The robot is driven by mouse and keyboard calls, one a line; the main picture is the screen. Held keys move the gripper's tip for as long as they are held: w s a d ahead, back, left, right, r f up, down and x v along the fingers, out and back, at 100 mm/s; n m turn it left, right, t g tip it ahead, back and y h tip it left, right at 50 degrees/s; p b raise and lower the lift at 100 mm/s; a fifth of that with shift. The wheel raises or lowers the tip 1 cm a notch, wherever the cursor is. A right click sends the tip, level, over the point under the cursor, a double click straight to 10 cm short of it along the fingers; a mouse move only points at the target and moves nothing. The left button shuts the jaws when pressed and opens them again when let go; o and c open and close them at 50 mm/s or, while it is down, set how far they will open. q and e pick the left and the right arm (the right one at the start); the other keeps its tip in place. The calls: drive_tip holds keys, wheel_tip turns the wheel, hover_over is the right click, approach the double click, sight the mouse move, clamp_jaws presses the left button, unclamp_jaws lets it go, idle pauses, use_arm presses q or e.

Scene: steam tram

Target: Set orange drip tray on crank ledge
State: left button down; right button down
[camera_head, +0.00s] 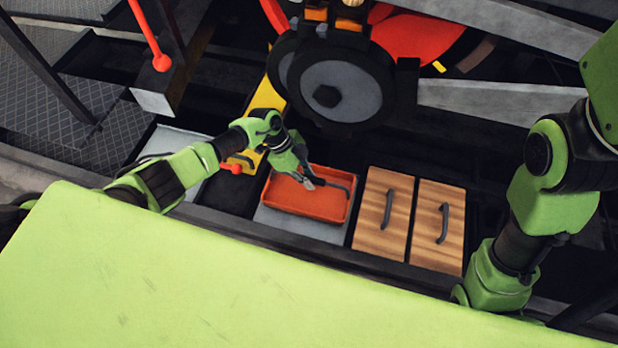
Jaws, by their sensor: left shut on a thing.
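The orange drip tray (290,204) is a shallow rectangular tray with a raised rim, near the middle of the head view. It appears level, over a light grey plate (300,226); I cannot tell whether it touches that plate. My left gripper (308,184) reaches in from the left and is shut on the tray, its fingers over the tray's inside. A dark bar shows along the tray's far right part. Which surface is the crank ledge I cannot tell for sure. My right arm shows at the right, but its gripper is out of sight.
Two wooden panels with dark handles (384,212) lie right of the tray. Another light grey plate (172,141) lies to the left, partly behind my left arm. A yellow part (263,97) and a big dark wheel (340,92) stand behind.

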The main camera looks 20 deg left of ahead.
use_arm(q)
drive_tip(key=shift+f, duration=0.15)
drive_tip(key=c, duration=1.9)
unclamp_jaws()
drive_tip(key=shift+f, duration=0.1)
